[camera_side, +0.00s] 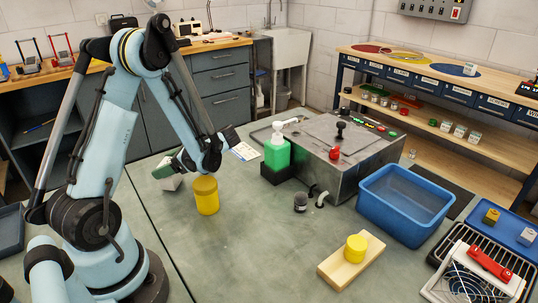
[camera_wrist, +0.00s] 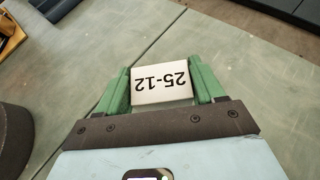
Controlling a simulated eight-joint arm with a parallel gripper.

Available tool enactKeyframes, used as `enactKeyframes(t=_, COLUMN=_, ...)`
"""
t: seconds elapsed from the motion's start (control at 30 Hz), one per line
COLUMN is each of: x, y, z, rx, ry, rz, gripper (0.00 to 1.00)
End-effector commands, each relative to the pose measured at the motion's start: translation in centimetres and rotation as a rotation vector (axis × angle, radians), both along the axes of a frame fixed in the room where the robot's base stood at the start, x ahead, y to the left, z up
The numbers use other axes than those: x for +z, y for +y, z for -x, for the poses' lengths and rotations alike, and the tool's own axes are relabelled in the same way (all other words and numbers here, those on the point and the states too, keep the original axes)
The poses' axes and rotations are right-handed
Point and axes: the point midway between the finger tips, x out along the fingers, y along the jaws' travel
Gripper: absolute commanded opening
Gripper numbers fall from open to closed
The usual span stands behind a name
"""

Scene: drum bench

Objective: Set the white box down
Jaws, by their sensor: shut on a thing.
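The white box (camera_wrist: 162,84) is between the two green fingers of my gripper (camera_wrist: 160,76) in the wrist view. Its top face carries the print "25-12", upside down in that view. My gripper is shut on it, one finger on each side. In the side view the white box (camera_side: 169,182) shows partly, below and left of my gripper (camera_side: 180,163), low over the grey-green bench top (camera_side: 235,250). My gripper hides part of it, and I cannot tell whether its underside touches the bench.
A yellow cylinder (camera_side: 206,195) stands just right of my gripper. A green bottle (camera_side: 277,155), a metal machine (camera_side: 340,150) and a blue bin (camera_side: 405,203) are further right. A yellow puck (camera_side: 356,248) sits on a wooden board (camera_side: 335,268). The bench middle in front is clear.

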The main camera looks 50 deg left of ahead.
Motion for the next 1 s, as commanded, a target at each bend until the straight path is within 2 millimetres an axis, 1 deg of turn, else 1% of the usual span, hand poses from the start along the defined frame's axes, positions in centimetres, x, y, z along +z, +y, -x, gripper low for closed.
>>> enactKeyframes(t=0.33, x=-0.6, y=0.0, z=0.0, rx=0.0, ry=0.0, rz=0.0, gripper=0.34)
enactKeyframes(t=0.37, x=-0.6, y=0.0, z=0.0, rx=0.0, ry=0.0, rz=0.0, gripper=0.72)
enactKeyframes(t=0.5, x=-0.6, y=0.0, z=0.0, rx=0.0, ry=0.0, rz=0.0, gripper=0.94)
enactKeyframes(t=0.53, x=-0.6, y=0.0, z=0.0, rx=0.0, ry=0.0, rz=0.0, gripper=0.97)
enactKeyframes(t=0.83, x=-0.5, y=-0.1, z=-0.1, rx=-0.001, ry=0.0, rz=0.0, gripper=0.97)
enactKeyframes(t=1.0, x=0.2, y=-1.0, z=-1.1, rx=-0.004, ry=0.0, rz=0.001, gripper=0.97)
